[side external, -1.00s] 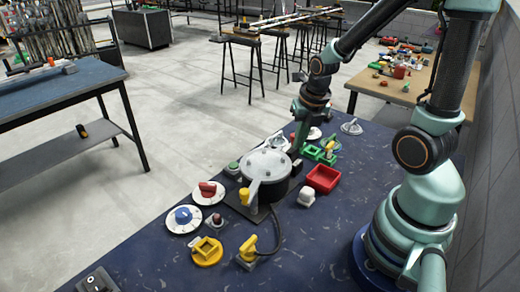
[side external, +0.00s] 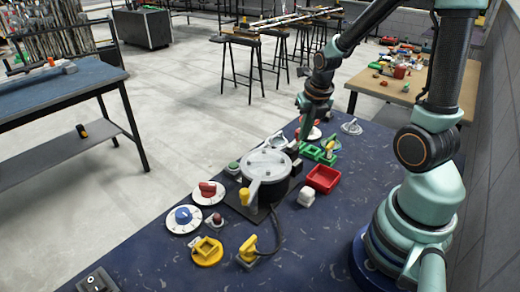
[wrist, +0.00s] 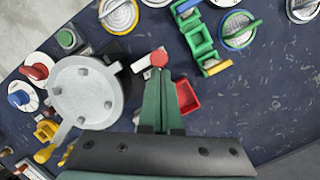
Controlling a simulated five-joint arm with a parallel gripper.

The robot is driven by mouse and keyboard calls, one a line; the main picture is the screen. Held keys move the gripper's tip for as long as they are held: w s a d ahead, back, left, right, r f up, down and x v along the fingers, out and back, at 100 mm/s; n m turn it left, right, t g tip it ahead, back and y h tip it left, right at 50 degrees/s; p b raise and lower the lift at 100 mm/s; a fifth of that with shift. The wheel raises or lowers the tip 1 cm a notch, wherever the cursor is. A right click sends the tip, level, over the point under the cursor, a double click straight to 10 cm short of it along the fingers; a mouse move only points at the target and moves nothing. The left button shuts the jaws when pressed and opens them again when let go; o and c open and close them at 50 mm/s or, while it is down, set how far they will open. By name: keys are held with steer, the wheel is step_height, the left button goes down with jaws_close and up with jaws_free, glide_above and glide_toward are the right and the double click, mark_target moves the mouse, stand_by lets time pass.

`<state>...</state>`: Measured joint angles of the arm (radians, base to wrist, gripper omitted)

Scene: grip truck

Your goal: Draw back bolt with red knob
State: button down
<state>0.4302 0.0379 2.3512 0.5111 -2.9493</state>
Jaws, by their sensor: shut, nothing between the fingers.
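The red knob (wrist: 159,58) shows in the wrist view, beside a pale block (wrist: 140,65) that looks like part of its bolt. My gripper (wrist: 162,76) is shut and empty, its green fingers pointing at the knob from just below it in the picture. Whether the fingertips touch the knob I cannot tell. In the side view my gripper (side external: 302,140) is behind the pot, over the far part of the blue table. The bolt is not clear there, behind the pot and gripper.
A grey-lidded pot (side external: 266,165) stands left of my gripper. A red tray (side external: 323,179) and green parts (side external: 322,154) lie close on the right. Dials (side external: 184,218) line the left side. The table's right front is mostly clear.

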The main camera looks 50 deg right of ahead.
steer(key=shift+s+a, duration=0.1)
steer(key=s+a+r, duration=0.3)
steer(key=s+r, duration=0.2)
steer(key=r, duration=0.4)
steer(key=shift+a+r, duration=0.35)
steer(key=shift+r, duration=0.05)
stand_by(0.3)
steer(key=a+r+m+t, duration=0.1)
steer(key=a+m, duration=0.2)
steer(key=m, duration=0.6)
steer(key=w+a+r+m+t, duration=0.1)
steer(key=a+m, duration=0.3)
steer(key=m, duration=0.6)
steer(key=w+a+r+m+t+y, duration=0.1)
steer(key=a+r+m, duration=0.1)
steer(key=m, duration=0.7)
steer(key=shift+a+r+m, duration=0.2)
steer(key=shift+a+m, duration=0.2)
steer(key=shift+a, duration=0.45)
steer(key=c, duration=1.5)
jaws_free()
steer(key=shift+c, duration=0.2)
